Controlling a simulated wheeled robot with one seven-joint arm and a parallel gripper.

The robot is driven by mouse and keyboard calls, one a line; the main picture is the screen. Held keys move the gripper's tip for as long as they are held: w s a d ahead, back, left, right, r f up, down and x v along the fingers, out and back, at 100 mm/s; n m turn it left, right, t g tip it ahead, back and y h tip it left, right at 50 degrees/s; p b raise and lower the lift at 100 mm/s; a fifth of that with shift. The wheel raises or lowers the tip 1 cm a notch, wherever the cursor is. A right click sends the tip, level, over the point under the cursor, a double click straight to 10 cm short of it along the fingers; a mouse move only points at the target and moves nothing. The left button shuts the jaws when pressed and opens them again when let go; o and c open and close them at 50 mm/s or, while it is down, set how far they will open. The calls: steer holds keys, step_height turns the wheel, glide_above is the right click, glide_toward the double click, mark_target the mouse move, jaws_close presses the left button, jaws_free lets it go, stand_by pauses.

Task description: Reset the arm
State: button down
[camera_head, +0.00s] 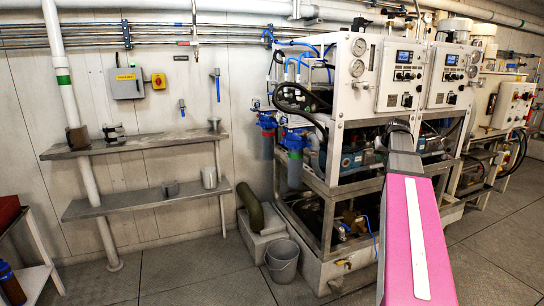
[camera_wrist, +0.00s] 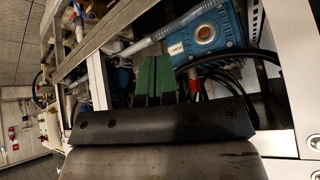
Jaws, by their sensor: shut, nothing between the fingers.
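My arm (camera_head: 420,240) reaches forward from the lower right of the head view, with a pink link close up and a grey link beyond it. Its far end lies in front of the watermaker (camera_head: 345,77), and my gripper is hidden there. In the wrist view my gripper (camera_wrist: 153,64) shows two green fingers side by side, shut and empty. Ahead of them are the machine's metal frame, a blue pump housing (camera_wrist: 208,35) and black hoses (camera_wrist: 230,55). I cannot tell whether the fingers touch anything.
Two wall shelves (camera_head: 140,143) hold small metal parts at left. A grey bucket (camera_head: 282,262) stands on the floor by the watermaker's base. A rack (camera_head: 40,250) is at the far left edge. The floor (camera_head: 190,275) between is clear.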

steer(key=s+a+f+g, duration=0.2)
steer(key=s+a+f, duration=0.3)
steer(key=a+f, duration=0.45)
steer(key=s+a+f+g, duration=0.1)
steer(key=s+a+f, duration=0.4)
steer(key=f, duration=0.7)
steer(key=s+a+f+n+g, duration=0.1)
steer(key=s+a+f+g, duration=0.2)
steer(key=s+a+f, duration=0.9)
step_height(320, 180, down, 2)
steer(key=s, duration=0.2)
steer(key=shift+s+g, duration=0.35)
steer(key=shift+g, duration=0.05)
